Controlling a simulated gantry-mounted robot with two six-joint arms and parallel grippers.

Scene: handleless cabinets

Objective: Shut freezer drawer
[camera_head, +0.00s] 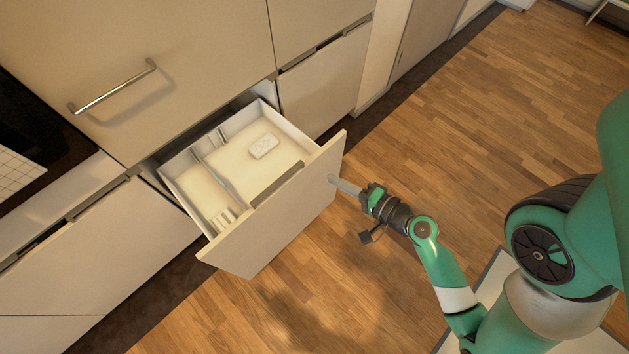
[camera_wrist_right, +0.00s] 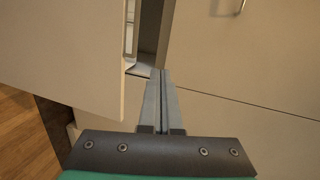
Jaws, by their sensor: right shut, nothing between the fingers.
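The freezer drawer (camera_head: 285,211) stands pulled well out of the cabinet in the head view, with its white inside showing. A small white block (camera_head: 263,146) lies in its rear part, beyond a divider. My right gripper (camera_head: 334,181) is shut and empty, its fingertips at the outer front face near the drawer's right end; I cannot tell if they touch. In the right wrist view the shut fingers (camera_wrist_right: 160,80) point toward the cabinet, with the drawer front (camera_wrist_right: 70,50) to their left. My left gripper is not in view.
Closed cabinet fronts flank the drawer, one at the left (camera_head: 100,245) and one at the right (camera_head: 325,80). A panel with a metal handle (camera_head: 113,87) is above it. The wooden floor (camera_head: 450,130) is clear to the right.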

